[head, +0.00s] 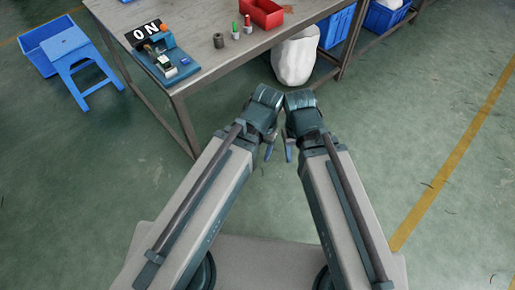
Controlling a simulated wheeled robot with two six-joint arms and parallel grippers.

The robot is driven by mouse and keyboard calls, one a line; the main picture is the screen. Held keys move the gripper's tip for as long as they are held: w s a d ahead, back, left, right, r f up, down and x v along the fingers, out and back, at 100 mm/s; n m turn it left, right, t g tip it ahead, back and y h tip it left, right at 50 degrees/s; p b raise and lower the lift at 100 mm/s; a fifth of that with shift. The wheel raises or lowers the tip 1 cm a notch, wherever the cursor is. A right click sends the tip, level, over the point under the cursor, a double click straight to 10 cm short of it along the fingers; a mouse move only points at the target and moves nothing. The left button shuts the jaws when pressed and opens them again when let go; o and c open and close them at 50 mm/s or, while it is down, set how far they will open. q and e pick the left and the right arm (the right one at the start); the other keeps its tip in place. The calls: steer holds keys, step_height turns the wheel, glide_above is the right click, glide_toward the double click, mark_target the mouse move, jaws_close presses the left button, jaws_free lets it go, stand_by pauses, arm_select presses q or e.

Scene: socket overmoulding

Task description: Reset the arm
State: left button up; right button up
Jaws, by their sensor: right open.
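My two arms reach forward from the bottom of the head view, and their wrists come close together near the middle, in front of the table. My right gripper (289,149) hangs below its wrist over the green floor; it is open, with nothing seen in it. My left gripper (269,150) hangs just to its left, also over the floor. It is mostly hidden by its own wrist, so its jaws cannot be made out. Both grippers are apart from the table and its objects.
The table (212,72) holds a blue fixture (165,67), an ON sign (145,33), a dark cylinder (218,41), small bottles and a red bin (262,12). A white sack (295,60) stands beyond the wrists. A blue stool (75,52) is far left. Floor on the right is clear.

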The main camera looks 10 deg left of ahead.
step_height(320, 180, up, 13)
steer(key=p, duration=1.3)
steer(key=shift+r, duration=0.15)
